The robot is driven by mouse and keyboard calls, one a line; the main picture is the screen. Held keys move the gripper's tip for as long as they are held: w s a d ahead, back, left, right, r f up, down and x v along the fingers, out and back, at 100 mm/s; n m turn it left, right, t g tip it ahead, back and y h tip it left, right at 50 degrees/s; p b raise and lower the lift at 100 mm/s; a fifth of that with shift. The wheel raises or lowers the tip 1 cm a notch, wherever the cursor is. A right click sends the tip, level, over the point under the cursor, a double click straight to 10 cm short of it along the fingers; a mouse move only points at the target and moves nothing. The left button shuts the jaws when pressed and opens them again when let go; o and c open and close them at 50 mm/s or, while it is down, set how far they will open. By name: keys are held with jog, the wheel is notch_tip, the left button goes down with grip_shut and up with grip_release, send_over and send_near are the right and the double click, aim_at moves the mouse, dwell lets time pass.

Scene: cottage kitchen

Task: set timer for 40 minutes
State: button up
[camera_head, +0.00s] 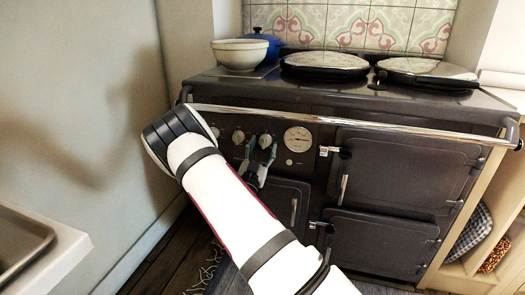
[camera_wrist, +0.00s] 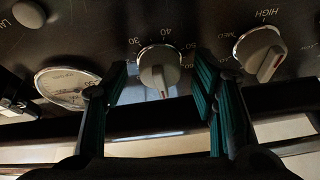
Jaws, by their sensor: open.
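The timer knob (camera_wrist: 158,72) is a round grey dial with a raised grip bar, in the middle of the wrist view. Numbers including 30 and 40 are printed around it. A red mark on its bar points to the bottom of that picture, away from the 40 at the top. In the head view the knob (camera_head: 265,141) is just left of the round gauge. My gripper (camera_wrist: 160,70) is open, its green-ridged fingers to either side of the knob, with visible gaps. The gripper (camera_head: 258,155) also shows below the knobs in the head view, partly behind my arm.
A second knob (camera_wrist: 261,54), marked HIGH and MED, is close to the right finger. The gauge (camera_wrist: 66,87) is beyond the left finger. A chrome rail (camera_head: 350,119) crosses the stove front above the knobs. Oven doors (camera_head: 400,170) with handles are to the right.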

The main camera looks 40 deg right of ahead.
jog(key=shift+c, duration=0.3)
jog(key=c, duration=1.1)
jog(key=shift+m+p, duration=0.4)
